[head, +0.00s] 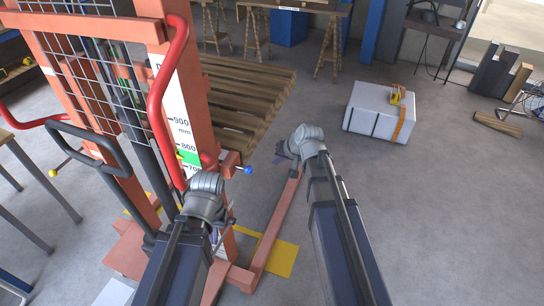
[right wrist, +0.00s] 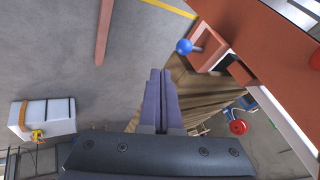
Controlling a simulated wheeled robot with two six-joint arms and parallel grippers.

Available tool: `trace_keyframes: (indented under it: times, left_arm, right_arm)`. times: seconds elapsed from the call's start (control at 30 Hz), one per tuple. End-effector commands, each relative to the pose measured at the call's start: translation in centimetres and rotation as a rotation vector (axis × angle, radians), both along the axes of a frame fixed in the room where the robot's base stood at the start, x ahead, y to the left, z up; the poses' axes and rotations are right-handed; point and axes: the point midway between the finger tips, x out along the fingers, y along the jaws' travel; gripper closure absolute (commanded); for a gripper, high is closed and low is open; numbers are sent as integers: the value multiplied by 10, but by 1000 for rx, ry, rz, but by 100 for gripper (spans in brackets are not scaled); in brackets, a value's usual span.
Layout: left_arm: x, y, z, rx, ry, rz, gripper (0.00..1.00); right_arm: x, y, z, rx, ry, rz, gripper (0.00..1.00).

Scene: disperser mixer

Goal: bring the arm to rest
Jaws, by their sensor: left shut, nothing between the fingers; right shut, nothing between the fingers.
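My left arm reaches up from the bottom, its grey wrist in front of the orange lift truck (head: 185,110). My left gripper (head: 217,236) is mostly hidden behind that wrist; it is shut and holds nothing. My right arm reaches up right of centre in the head view. My right gripper (head: 272,153) points left above the floor, near a blue-knobbed lever (head: 248,170). In the right wrist view its purple fingers (right wrist: 159,99) lie together, shut and empty.
The lift truck's orange legs and red handles stand close to my left arm. A wooden pallet (head: 240,95) lies behind it. A white box (head: 372,112) with an orange strap sits on the floor at right. Grey floor right of my arms is clear.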

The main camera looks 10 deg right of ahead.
Motion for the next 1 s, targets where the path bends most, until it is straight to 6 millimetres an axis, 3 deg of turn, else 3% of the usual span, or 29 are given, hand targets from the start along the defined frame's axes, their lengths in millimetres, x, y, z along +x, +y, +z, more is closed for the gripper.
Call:
trace_keyframes:
  times: [0.1,0.67,0.77,0.9,1.0]
  left_arm:
    - [0,0,10,0,0,0,100]
    - [0,0,9,0,0,0,100]
    - [0,0,9,0,0,0,100]
    - [0,0,9,0,0,0,100]
    - [0,0,9,0,0,0,100]
  right_arm:
    - [-5,-3,10,0,0,-1,100]
    - [-8,0,8,-4,5,8,100]
    - [-26,21,2,-38,47,69,100]
    - [-83,71,-14,-163,176,251,100]
    - [-128,96,-23,-271,275,377,100]
